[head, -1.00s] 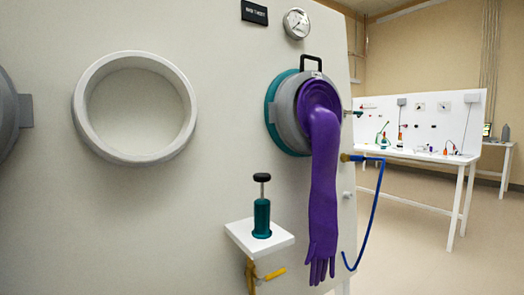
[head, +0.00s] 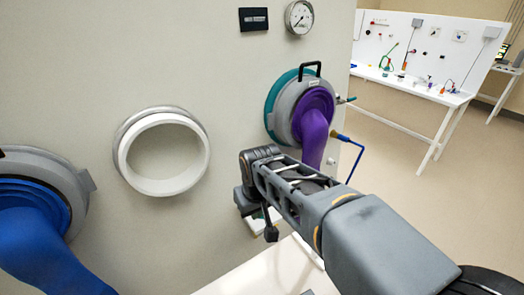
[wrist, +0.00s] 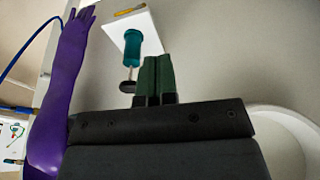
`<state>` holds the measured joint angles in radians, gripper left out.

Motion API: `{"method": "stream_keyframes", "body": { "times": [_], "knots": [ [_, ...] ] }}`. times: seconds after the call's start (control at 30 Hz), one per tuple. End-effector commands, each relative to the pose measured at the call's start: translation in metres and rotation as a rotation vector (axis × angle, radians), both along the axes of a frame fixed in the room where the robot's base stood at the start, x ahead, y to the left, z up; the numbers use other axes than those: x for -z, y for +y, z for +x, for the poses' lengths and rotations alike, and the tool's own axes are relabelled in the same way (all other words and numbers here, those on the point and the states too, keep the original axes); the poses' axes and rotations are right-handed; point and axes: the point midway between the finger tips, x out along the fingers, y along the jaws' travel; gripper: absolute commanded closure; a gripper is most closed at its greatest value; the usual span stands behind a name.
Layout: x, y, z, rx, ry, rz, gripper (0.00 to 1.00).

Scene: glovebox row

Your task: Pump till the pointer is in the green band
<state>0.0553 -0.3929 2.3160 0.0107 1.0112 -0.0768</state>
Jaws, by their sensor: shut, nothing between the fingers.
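The round gauge (head: 299,17) is high on the panel in the head view; its pointer and green band are too small to read. The pump (wrist: 132,47) has a teal body on a white shelf (wrist: 150,33), upside down in the wrist view. Its thin rod ends in a black knob (wrist: 128,87). My gripper (wrist: 158,60) has its green fingers shut together and empty. In the picture they are just right of the knob and rod; I cannot tell whether they touch. In the head view my arm hides most of the pump.
A purple glove (head: 314,135) hangs from the right port, close to the pump; it also shows in the wrist view (wrist: 70,80). An open round port (head: 164,152) is left of my arm. A blue glove (head: 40,245) hangs at far left. A blue hose (head: 357,160) is at right.

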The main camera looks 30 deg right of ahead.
Motion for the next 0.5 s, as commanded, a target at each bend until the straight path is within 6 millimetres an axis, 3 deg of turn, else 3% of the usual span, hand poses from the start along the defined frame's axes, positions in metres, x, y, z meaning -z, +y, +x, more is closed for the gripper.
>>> {"method": "stream_keyframes", "body": {
  "times": [0.03, 0.1, 0.5],
  "knots": [
    [-0.038, -0.007, 0.016, -0.002, 0.017, -0.004, 1.00],
    [-0.052, -0.016, 0.034, -0.016, 0.044, -0.008, 1.00],
    [-0.101, -0.071, 0.110, -0.079, 0.171, -0.006, 1.00]
  ]
}}
